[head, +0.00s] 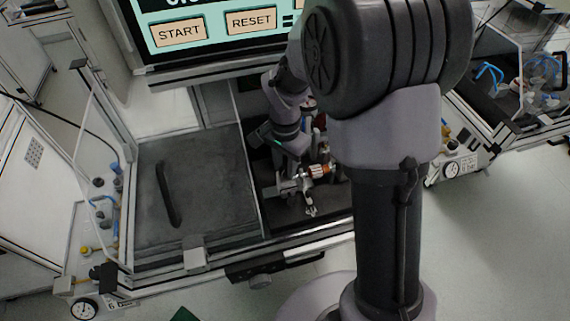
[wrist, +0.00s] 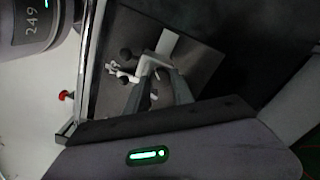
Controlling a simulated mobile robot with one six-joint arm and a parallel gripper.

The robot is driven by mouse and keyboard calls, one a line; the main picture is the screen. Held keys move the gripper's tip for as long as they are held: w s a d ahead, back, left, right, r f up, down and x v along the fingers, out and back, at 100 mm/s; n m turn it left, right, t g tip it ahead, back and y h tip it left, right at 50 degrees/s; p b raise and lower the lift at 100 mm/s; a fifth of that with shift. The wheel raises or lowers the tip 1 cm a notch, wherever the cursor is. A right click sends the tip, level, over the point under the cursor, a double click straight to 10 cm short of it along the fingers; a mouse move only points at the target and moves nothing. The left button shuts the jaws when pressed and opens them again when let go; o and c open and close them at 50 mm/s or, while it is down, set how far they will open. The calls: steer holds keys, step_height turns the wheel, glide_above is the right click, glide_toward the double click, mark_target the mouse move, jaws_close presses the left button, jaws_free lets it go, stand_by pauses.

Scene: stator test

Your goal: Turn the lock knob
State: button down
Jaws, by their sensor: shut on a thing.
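In the head view my wrist reaches into the dark right bay of the station. The fingertips are hard to make out there.
A grey panel with a black handle (head: 168,194) fills the left bay. A screen with START and RESET buttons (head: 251,21) stands behind. A red button (wrist: 66,95) sits near the rail at left in the wrist view. Another station (head: 520,95) stands at right.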

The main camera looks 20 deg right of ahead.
steer(key=n+p, duration=0.1)
steer(key=n, duration=0.3)
steer(key=shift+r+p, duration=0.1)
steer(key=shift+p, duration=0.2)
steer(key=n+p, duration=0.1)
steer(key=n, duration=0.3)
steer(key=shift+p, duration=0.3)
steer(key=n+p, duration=0.1)
steer(key=n, duration=0.4)
steer(key=shift+p, duration=0.35)
steer(key=shift+n+p, duration=0.65)
steer(key=shift+n, duration=1.55)
steer(key=c, duration=1.1)
jaws_free()
